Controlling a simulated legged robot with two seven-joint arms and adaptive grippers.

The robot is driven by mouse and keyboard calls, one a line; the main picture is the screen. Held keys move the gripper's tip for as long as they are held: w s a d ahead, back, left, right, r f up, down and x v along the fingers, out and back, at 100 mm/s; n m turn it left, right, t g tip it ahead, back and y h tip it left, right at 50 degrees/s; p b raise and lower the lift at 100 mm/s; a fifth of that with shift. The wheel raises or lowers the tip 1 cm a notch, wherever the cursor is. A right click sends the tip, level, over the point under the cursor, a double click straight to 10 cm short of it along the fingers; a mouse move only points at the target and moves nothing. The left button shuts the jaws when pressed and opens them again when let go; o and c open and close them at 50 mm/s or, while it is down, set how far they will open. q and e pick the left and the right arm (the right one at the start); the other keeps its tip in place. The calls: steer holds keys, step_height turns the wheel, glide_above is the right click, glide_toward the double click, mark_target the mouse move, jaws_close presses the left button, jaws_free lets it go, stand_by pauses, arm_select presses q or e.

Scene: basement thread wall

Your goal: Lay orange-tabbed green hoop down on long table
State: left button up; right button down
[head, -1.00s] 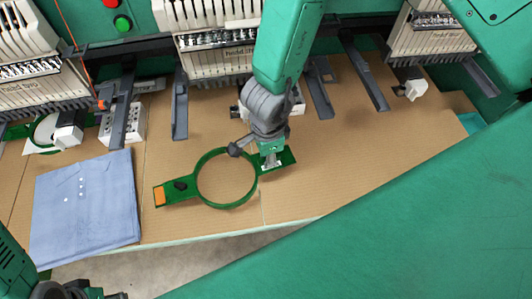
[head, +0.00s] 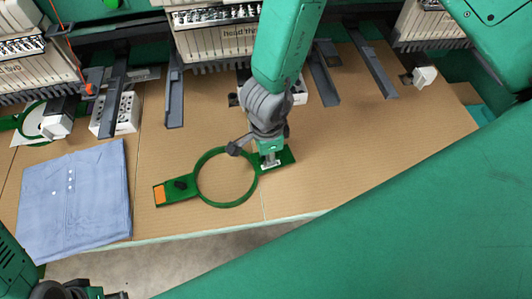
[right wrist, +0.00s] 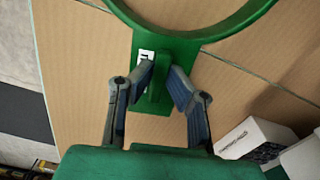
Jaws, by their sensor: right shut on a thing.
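The green hoop (head: 178,194) is a round ring with a flat plate on each side. Its left plate ends in an orange tab (head: 159,195) and carries a dark knob. My right gripper (head: 268,161) is shut on the plate at the hoop's right side. In the right wrist view, the fingers (right wrist: 161,80) pinch a raised green grip on the plate. The hoop looks level over the front of the long brown table (head: 350,140); any gap beneath it is hard to judge. My left gripper (head: 80,291) is only partly in view at the bottom left, its jaws unclear.
A folded blue shirt (head: 75,200) lies on the table left of the hoop. Machine heads (head: 215,40) and grey arms (head: 175,100) line the back. Another green hoop (head: 32,120) is at the far left. The table right of my gripper is clear.

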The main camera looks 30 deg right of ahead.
steer(key=shift+a+f, duration=0.1)
steer(key=c, duration=1.5)
jaws_free()
steer(key=shift+o, duration=0.2)
steer(key=shift+r, duration=0.3)
step_height(320, 180, up, 11)
steer(key=shift+r, duration=0.15)
